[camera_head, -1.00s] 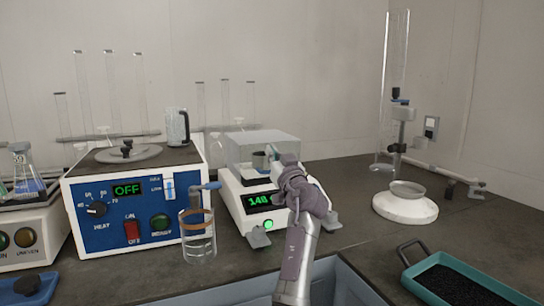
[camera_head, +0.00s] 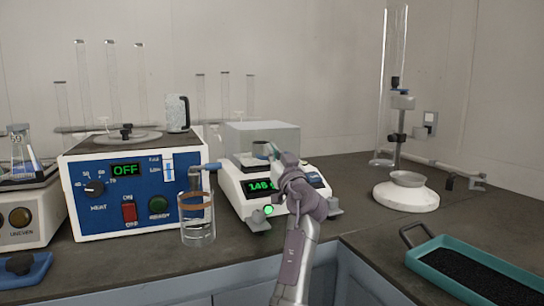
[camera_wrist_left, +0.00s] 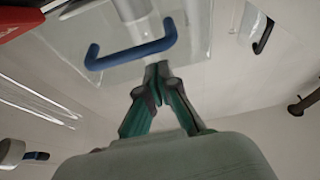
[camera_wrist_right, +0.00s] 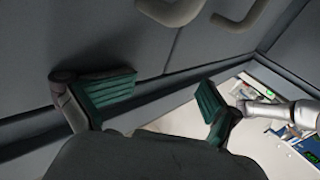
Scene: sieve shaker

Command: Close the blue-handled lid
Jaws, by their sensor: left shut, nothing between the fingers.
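The clear lid (camera_head: 250,132) sits on the white balance (camera_head: 238,200) with the green readout. In the left wrist view its blue handle (camera_wrist_left: 135,52) is a curved bar on the clear panel (camera_wrist_left: 190,30). My left gripper (camera_head: 268,150) is in front of the lid in the head view and hides part of it. In the left wrist view my left gripper (camera_wrist_left: 157,72) is shut and empty, its tips close to the handle; I cannot tell if they touch. How far the lid is open is unclear. My right gripper (camera_wrist_right: 160,92) is open and empty.
A blue heater box (camera_head: 130,190) and a glass beaker (camera_head: 197,225) stand left of the balance. A white round stand base (camera_head: 405,198) stands right of it. A teal tray (camera_head: 440,262) of black grains lies at front right. Bare counter lies between balance and stand.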

